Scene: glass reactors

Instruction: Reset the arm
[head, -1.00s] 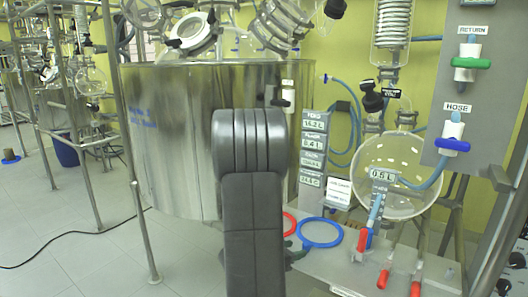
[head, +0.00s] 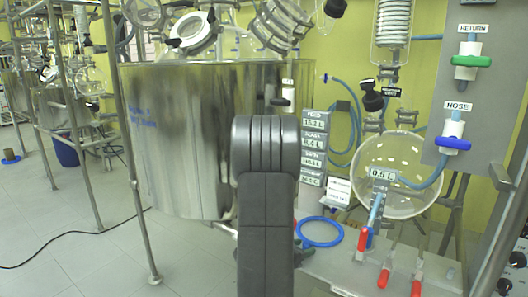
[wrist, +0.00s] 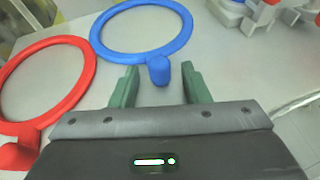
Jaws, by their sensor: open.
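My gripper (wrist: 160,90) shows in the wrist view with its two green fingers apart, open. The stub of a blue ring (wrist: 158,70) lies in the picture between the fingertips; I cannot tell whether the fingers are level with it. The blue ring also shows in the head view (head: 320,232), flat on the grey bench. A red ring (wrist: 45,85) lies left of the gripper in the wrist view. In the head view my arm stands in front of the bench and hides the gripper and nearly all of the red ring.
A large steel vessel (head: 180,140) stands behind my arm. A round glass flask (head: 405,165) and red-handled clamps (head: 384,277) are at the bench's right. A panel (head: 478,80) carries green and blue valves. Open floor (head: 60,250) lies to the left.

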